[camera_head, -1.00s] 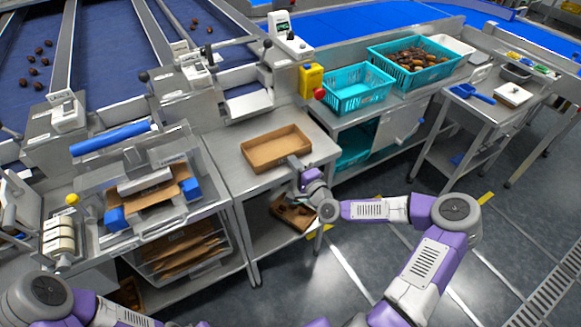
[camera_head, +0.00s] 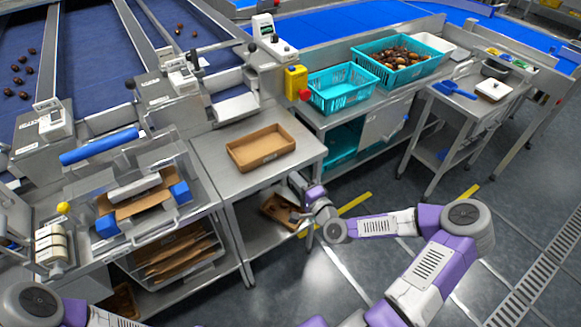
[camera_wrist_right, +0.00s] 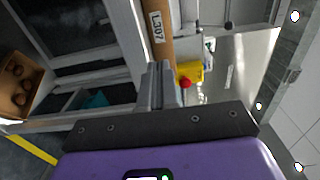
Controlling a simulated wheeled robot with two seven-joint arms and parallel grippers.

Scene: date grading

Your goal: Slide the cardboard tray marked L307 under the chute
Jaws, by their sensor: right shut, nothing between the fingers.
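The open brown cardboard tray (camera_head: 235,155) lies on the metal table, below and slightly right of a pale metal chute (camera_head: 236,106). Its label, L307, reads on the wall of the tray (camera_wrist_right: 157,48) in the right wrist view. My right gripper (camera_head: 294,180) is shut and empty at the table's front edge, right of and nearer than the tray. In the right wrist view its closed fingers (camera_wrist_right: 160,78) point at the tray's labelled wall; a gap shows in the head view. My left gripper is out of view; only part of that arm shows at lower left.
A second cardboard box (camera_head: 277,212) with dark contents sits on the shelf below. A turquoise crate (camera_head: 343,97) and a fuller one (camera_head: 392,72) stand at the right. A yellow box with a red button (camera_head: 296,82) is behind the tray. Bare tabletop surrounds the tray.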

